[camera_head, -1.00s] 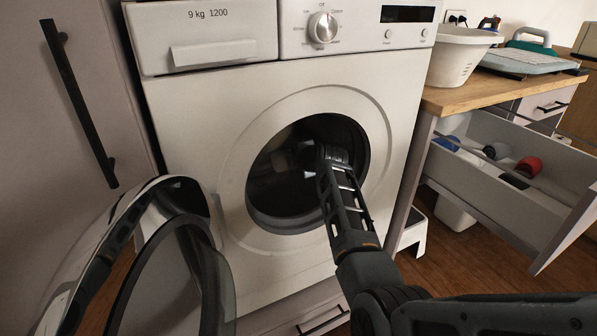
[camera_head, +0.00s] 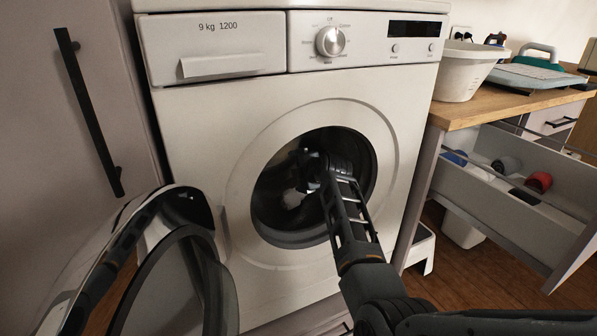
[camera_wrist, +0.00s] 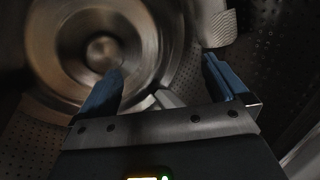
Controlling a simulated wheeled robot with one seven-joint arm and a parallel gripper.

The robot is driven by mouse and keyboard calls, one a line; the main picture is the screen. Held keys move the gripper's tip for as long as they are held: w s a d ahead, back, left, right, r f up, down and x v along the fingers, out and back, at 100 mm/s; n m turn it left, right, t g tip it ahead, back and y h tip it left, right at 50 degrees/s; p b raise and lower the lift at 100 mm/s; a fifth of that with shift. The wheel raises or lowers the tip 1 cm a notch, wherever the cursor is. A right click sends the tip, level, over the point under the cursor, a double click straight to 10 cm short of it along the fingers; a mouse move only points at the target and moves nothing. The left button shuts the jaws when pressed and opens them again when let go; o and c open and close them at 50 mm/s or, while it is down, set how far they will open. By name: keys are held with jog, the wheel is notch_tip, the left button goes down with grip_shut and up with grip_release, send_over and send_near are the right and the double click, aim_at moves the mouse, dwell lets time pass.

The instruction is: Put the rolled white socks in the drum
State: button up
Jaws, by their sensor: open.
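The washing machine's drum (camera_head: 268,218) is open at the front, its round door swung out to the left. My gripper (camera_head: 301,186) is inside the drum opening, with its arm entering from the lower right. In the wrist view my gripper (camera_wrist: 162,68) has its two blue fingers spread apart. The drum's metal back is beyond the fingers.
The open glass door (camera_head: 170,285) stands at the lower left, near a tall cabinet (camera_head: 60,150). On the right, an open drawer (camera_head: 515,205) holds several coloured rolls, under a wooden counter (camera_head: 490,108) with a white basin (camera_head: 465,70).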

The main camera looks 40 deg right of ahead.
jog(key=shift+s, duration=0.1)
jog(key=p+v, duration=0.1)
jog(key=v, duration=0.6)
jog(key=shift+s+r+p, duration=0.2)
jog(key=shift+s+p, duration=0.05)
jog(key=shift+p, duration=0.1)
jog(key=shift+a, duration=0.1)
